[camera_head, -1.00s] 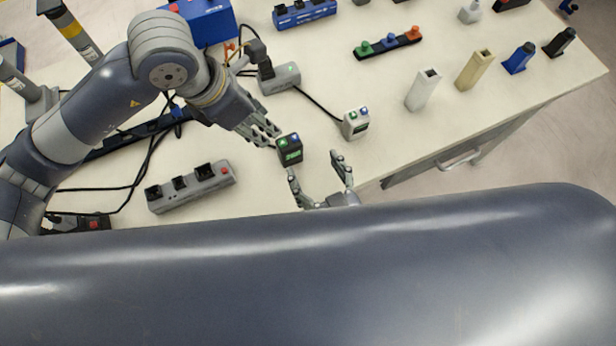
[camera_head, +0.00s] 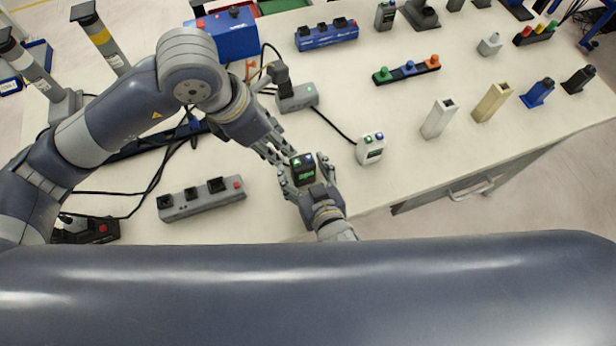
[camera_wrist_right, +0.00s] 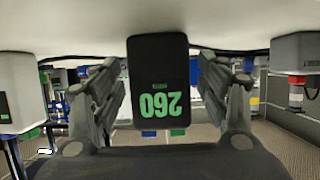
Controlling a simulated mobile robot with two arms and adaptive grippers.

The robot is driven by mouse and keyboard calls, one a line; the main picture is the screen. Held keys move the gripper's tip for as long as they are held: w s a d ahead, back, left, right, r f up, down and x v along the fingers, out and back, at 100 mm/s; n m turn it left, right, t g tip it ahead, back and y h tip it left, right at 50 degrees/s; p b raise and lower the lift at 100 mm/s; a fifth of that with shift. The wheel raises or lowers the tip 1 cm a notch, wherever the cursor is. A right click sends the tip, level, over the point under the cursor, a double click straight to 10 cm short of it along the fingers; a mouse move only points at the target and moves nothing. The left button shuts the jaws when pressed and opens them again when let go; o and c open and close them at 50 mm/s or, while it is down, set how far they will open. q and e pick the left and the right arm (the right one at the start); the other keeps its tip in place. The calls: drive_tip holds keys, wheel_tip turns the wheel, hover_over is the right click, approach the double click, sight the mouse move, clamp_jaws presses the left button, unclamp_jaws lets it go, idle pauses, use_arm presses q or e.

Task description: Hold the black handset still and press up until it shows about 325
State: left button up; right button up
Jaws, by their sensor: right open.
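The black handset (camera_head: 303,170) stands on the pale table near its front edge, with a green and a blue button on top. In the right wrist view the handset (camera_wrist_right: 158,85) shows upside down, its green display reading 260. My right gripper (camera_head: 308,176) is open with its fingers on either side of the handset; in the wrist view a narrow gap shows between the handset and the fingers (camera_wrist_right: 160,95). My left gripper (camera_head: 287,156) is just left of and behind the handset, its fingertips close to it; whether they touch it or are open is unclear.
A white handset (camera_head: 370,148) stands to the right on the table. A grey power strip (camera_head: 201,199) lies to the left, and a grey socket box (camera_head: 298,97) with cables lies behind. White (camera_head: 439,119) and beige (camera_head: 492,102) blocks stand farther right.

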drive_tip(key=shift+w+f, duration=0.1)
drive_tip(key=shift+w, duration=0.15)
drive_tip(key=c, duration=1.2)
use_arm(q)
clamp_jaws()
use_arm(e)
drive_tip(key=shift+c, duration=0.2)
drive_tip(key=shift+s, duration=0.1)
